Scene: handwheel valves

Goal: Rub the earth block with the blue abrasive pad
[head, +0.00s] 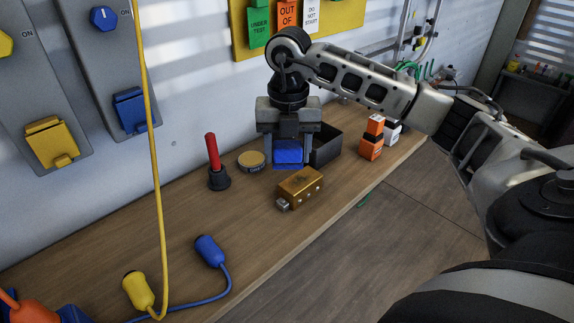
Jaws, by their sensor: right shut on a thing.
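The blue abrasive pad (288,156) is between the fingers of my right gripper (289,148), which is shut on it and points down at the bench. The earth block (301,187), a brass-coloured block with small studs on its side and a metal end piece, lies on the bench just in front of the pad. In the picture the pad sits behind the block's far edge; whether it touches the bench cannot be told. My left gripper is not in view.
On the wooden bench (95,255), a red-handled tool in a black cup (218,178) and a round tin (251,161) stand left of the gripper. A black tray (326,148) is behind it; an orange box (371,140) stands right. A yellow cable hangs at left.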

